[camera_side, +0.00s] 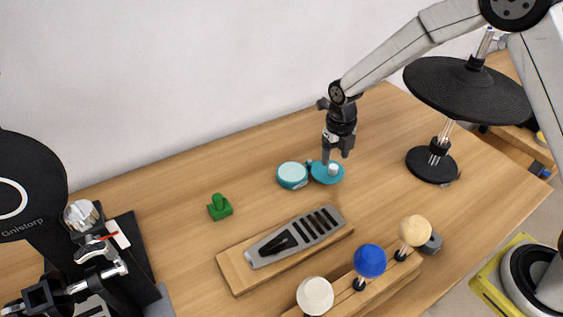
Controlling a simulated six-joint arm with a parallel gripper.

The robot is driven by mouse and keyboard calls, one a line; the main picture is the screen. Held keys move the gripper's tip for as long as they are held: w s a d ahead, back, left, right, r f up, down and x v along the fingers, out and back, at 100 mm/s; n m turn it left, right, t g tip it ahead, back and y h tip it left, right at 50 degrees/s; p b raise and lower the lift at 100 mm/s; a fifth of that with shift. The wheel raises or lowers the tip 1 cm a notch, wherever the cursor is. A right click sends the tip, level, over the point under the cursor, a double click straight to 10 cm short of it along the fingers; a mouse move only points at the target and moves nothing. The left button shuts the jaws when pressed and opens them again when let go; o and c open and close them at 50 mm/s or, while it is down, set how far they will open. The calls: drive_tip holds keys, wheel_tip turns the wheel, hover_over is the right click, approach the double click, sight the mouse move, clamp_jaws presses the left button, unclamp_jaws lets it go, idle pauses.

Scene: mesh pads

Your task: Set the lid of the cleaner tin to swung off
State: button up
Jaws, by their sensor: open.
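The cleaner tin (292,178) is a short round teal tin with a pale top, standing on the wooden table near the middle. A flat teal disc with a pale knob, which looks like its lid (321,178), lies just right of the tin, beside it and not over it. A small dark piece between the two looks like a pivot. My gripper (336,158) points down over the disc, its fingers apart close to the knob. I cannot tell whether a finger touches the knob.
A green piece (220,208) stands left of the tin. In front are a grey slotted slider on a wooden board (233,272) and a rail with white, blue and cream balls (370,261). Table behind the tin is clear.

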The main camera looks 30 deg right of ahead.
sight(334, 167)
drive_tip(key=shift+r, duration=2.05)
drive_tip(key=shift+s+a, duration=0.1)
drive_tip(key=shift+s, duration=0.1)
clamp_jaws()
drive_tip(key=s+a+r+m+t, duration=0.2)
drive_tip(key=s, duration=0.6)
drive_tip(key=shift+s+a+r+m+t+h, duration=0.15)
drive_tip(key=shift+s+a+m+t+h, duration=0.15)
drive_tip(key=shift+s+h, duration=0.1)
